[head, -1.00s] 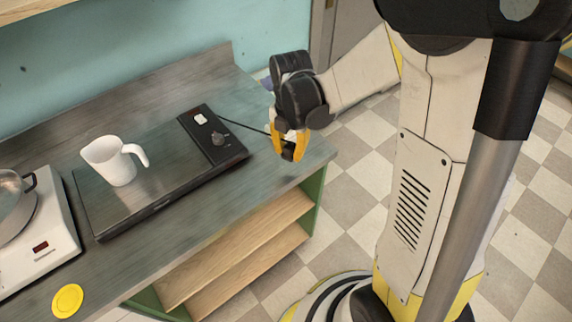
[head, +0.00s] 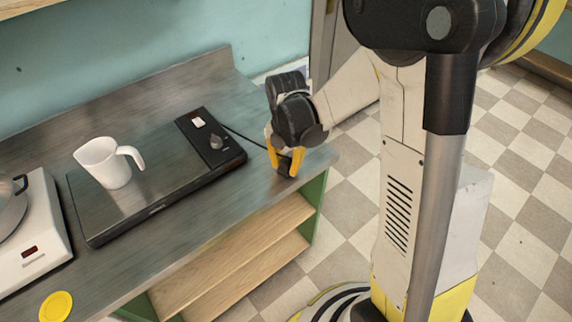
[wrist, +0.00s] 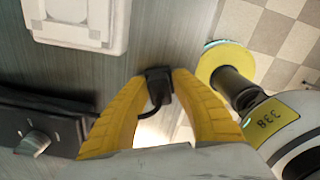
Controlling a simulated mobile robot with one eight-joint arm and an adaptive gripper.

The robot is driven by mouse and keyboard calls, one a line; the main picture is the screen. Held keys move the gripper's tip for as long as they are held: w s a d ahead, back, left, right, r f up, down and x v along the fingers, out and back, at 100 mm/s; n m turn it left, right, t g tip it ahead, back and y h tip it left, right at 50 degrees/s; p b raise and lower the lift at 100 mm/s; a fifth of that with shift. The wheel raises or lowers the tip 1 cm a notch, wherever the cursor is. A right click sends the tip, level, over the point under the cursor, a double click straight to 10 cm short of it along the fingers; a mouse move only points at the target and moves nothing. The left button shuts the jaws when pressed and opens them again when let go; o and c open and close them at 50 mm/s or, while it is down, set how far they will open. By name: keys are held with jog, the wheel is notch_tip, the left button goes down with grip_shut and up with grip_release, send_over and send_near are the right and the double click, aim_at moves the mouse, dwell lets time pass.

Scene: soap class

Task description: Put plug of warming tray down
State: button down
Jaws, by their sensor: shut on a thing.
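The warming tray (head: 135,205) is a flat dark plate on the counter with a black control panel at its right end; that panel also shows at the left of the wrist view (wrist: 60,120). Its black cord runs right from the panel to the plug. My gripper (head: 286,165) has yellow fingers and is over the counter's right end. The fingers are shut on the black plug (wrist: 158,80), which sits between their tips in the wrist view. The plug is low over the counter; I cannot tell whether it touches the surface.
A white pitcher (head: 104,163) stands on the tray. A white hot plate (head: 38,238) with a metal pan is at the left. A yellow disc (head: 56,306) lies at the front. A white outlet box (wrist: 85,20) shows in the wrist view. Open shelves (head: 230,255) are below the counter.

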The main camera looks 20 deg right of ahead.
aim_at(286, 160)
jog(key=shift+f, duration=0.2)
jog(key=c, duration=1.1)
grip_release()
jog(key=shift+c, duration=0.2)
jog(key=shift+r, duration=0.1)
notch_tip(286, 160, up, 12)
jog(key=p, duration=0.5)
jog(key=s+r+m+t, duration=0.3)
jog(key=s+r+m, duration=0.2)
jog(key=m, duration=0.8)
jog(key=s+r+m+t, duration=0.4)
jog(key=s+r+m, duration=0.2)
jog(key=m, duration=0.7)
jog(key=shift+s+p, duration=0.3)
jog(key=shift+s, duration=0.55)
